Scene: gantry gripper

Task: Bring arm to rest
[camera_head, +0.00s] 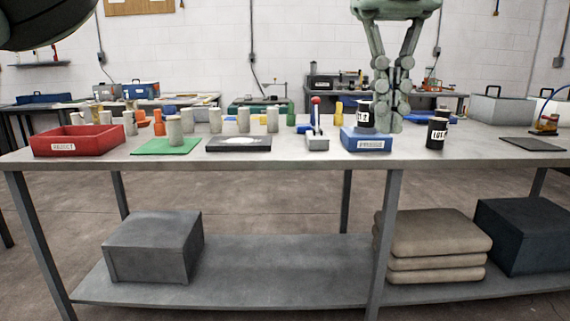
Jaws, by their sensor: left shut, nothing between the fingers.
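My left gripper (388,124) hangs down from the top edge, right of centre, above the workbench (300,157). Its fingers are shut together with nothing between them. The fingertips are low, beside a black labelled container (365,126) at the blue tray (370,144); the view does not show whether they touch. A second black labelled container (436,134) stands upright on the bench to the right of the gripper, apart from it. My right gripper is not in view.
A red tray (78,148), green mat (147,151), black-edged pad (224,145) and red-knobbed lever device (317,143) line the front. Several pale cylinders (174,131) stand behind. A dark flat plate (532,144) lies right. Bare bench shows between it and the second container.

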